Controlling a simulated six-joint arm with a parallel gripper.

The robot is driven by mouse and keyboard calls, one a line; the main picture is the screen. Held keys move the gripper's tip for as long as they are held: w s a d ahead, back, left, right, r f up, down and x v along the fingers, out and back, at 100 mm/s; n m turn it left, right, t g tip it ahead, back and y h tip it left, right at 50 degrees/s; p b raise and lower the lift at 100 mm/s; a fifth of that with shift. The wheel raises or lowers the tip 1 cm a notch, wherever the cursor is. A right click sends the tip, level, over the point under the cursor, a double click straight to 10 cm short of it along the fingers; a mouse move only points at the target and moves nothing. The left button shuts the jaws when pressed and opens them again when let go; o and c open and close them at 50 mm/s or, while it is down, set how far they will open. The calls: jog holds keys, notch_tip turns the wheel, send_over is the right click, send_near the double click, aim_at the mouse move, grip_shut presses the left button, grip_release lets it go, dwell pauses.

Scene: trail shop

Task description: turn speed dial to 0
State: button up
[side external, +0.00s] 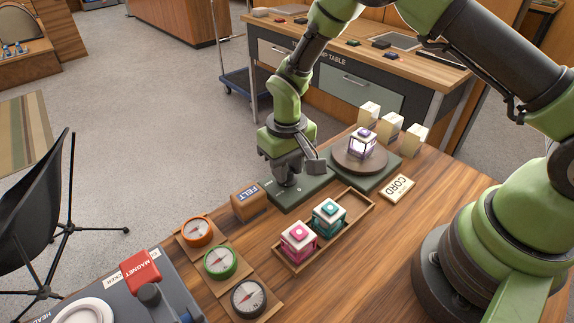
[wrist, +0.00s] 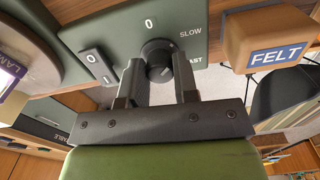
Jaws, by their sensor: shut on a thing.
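The speed dial (wrist: 156,53) is a round black knob on a dark green control box (wrist: 210,22). The box face is marked 0 above the knob, SLOW to its upper right and FAST at its lower right. My gripper (wrist: 160,72) is shut on the dial, one finger on each side. The dial's pointer setting is too unclear to read. In the side external view my gripper (side external: 288,182) points down at the control box (side external: 310,190) and hides the dial. A rocker switch (wrist: 97,65) is left of the dial.
A turntable (side external: 343,163) with a lit lantern (side external: 362,143) stands right of the box. A felt block (side external: 250,202) is close on the left. A wooden tray (side external: 366,206) holds two lanterns. Compasses (side external: 220,262) and a cord box (side external: 397,188) lie nearby.

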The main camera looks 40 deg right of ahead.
jog(key=n, duration=0.4)
jog(key=shift+n, duration=2.9)
jog(key=o, duration=0.9)
jog(key=shift+o, duration=0.2)
notch_tip(320, 180, up, 10)
